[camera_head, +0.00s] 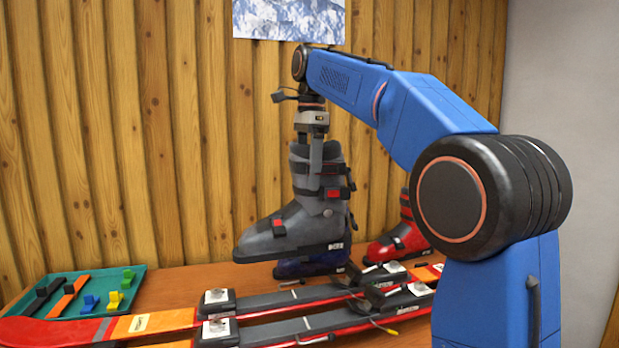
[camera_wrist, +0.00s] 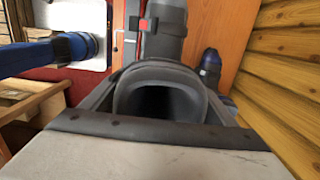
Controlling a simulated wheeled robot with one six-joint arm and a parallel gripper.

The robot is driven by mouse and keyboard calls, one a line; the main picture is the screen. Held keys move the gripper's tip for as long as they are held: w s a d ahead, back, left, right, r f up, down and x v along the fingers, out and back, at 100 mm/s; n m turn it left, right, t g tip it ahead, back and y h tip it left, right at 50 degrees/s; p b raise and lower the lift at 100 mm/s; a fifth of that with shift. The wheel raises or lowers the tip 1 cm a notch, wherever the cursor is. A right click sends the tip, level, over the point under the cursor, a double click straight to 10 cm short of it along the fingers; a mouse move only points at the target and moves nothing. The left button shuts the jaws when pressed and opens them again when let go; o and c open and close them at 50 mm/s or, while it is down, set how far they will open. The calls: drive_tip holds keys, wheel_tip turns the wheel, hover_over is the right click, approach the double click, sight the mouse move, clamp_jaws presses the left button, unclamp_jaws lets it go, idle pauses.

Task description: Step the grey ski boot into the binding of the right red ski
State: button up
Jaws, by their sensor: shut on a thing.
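The grey ski boot (camera_head: 285,225) hangs upright above the bench, toe to the left. My gripper (camera_head: 316,165) is shut on its upper cuff. In the wrist view the boot's cuff opening (camera_wrist: 165,95) is seen from above, between the gripper's parts. Two red skis lie side by side on the bench; the front one (camera_head: 290,330) and the rear one (camera_head: 170,320) both carry bindings. Toe pieces (camera_head: 217,300) sit at the middle and heel pieces (camera_head: 385,275) at the right. The boot is apart from the bindings, above and behind them in the head view. Its sole hides part of a blue boot.
A blue boot (camera_head: 308,267) stands behind the skis, and a red boot (camera_head: 400,240) stands to its right. A green tray (camera_head: 130,290) with several small coloured parts lies at the left. A wooden wall (camera_head: 150,130) closes the back.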

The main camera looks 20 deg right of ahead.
sight(307, 218)
drive_tip(key=shift+w+f, duration=0.15)
drive_tip(key=shift+f, duration=2.15)
drive_tip(key=shift+w+f, duration=0.1)
drive_tip(key=shift+f, duration=3.7)
drive_tip(key=o, duration=2.1)
drive_tip(key=shift+r, duration=0.1)
drive_tip(key=shift+r, duration=4.9)
